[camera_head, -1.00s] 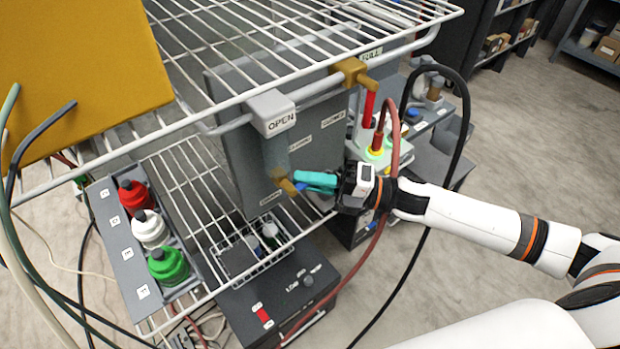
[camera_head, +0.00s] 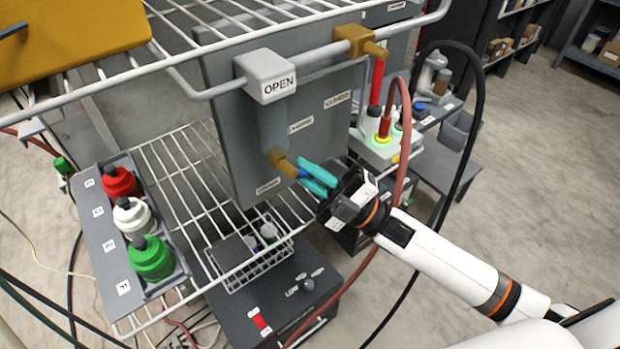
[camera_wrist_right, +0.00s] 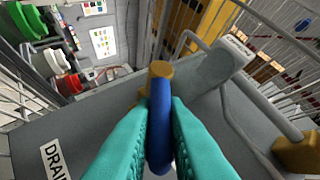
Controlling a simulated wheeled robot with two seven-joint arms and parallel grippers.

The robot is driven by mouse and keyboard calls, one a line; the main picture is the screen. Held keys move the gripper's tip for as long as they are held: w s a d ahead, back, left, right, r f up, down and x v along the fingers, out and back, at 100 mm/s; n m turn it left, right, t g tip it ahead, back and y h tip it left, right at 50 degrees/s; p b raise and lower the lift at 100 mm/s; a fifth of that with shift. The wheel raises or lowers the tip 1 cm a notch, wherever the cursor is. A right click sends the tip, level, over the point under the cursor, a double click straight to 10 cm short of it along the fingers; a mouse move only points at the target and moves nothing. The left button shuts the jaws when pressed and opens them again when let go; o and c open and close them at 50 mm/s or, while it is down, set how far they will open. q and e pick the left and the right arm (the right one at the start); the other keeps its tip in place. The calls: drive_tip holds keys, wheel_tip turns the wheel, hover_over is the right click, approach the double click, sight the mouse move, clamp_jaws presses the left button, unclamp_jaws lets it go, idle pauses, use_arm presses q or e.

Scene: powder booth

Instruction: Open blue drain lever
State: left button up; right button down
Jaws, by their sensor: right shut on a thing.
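The blue drain lever (camera_wrist_right: 160,118) lies between the two teal fingers of my right gripper (camera_wrist_right: 158,125) in the right wrist view, with its brass end (camera_wrist_right: 160,69) beyond the fingertips. In the head view the right gripper (camera_head: 318,178) is shut on the lever, and only a bit of blue (camera_head: 302,173) shows beside the brass valve body (camera_head: 281,161). The valve sits at the lower end of a translucent tube (camera_head: 272,125) in front of a grey panel (camera_head: 225,120). A "DRAIN" label (camera_wrist_right: 54,162) shows partly in the wrist view. My left gripper is not in view.
A white wire shelf (camera_head: 190,160) surrounds the panel. A rack (camera_head: 105,235) with red, white and green bottles stands at left. A small wire basket (camera_head: 255,270) sits below the valve. A red hose (camera_head: 398,130) and black cable (camera_head: 478,90) loop close to my right arm.

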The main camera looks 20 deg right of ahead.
drive_tip(key=m+t, duration=0.1)
drive_tip(key=m+t+h+b, duration=0.1)
drive_tip(key=m+t, duration=0.1)
drive_tip(key=f+m+t, duration=0.1)
drive_tip(key=m, duration=0.1)
drive_tip(key=shift+s+a+h, duration=0.1)
drive_tip(key=shift+a+h, duration=0.2)
drive_tip(key=shift+a, duration=0.05)
drive_tip(key=shift+s+a+f+m+t+h, duration=0.15)
drive_tip(key=shift+a+m+t+h, duration=0.25)
drive_tip(key=shift+m+t+h, duration=1.75)
drive_tip(key=shift+s+a+f+m+t+h, duration=0.25)
drive_tip(key=shift+m+t+h, duration=0.6)
drive_tip(key=shift+m+h, duration=2.45)
drive_tip(key=shift+s+a+r+m+t+h, duration=0.1)
drive_tip(key=shift+a+m+t+h, duration=0.4)
drive_tip(key=shift+m+t+h, duration=2.15)
drive_tip(key=shift+m+g+y, duration=0.7)
drive_tip(key=shift+m+g, duration=0.35)
drive_tip(key=shift+m, duration=0.15)
drive_tip(key=c, duration=1.5)
unclamp_jaws()
drive_tip(key=shift+o, duration=0.2)
drive_tip(key=shift+f+b, duration=0.1)
drive_tip(key=shift+b, duration=0.2)
drive_tip(key=b+v, duration=0.3)
drive_tip(key=v, duration=0.9)
drive_tip(key=shift+b, duration=0.3)
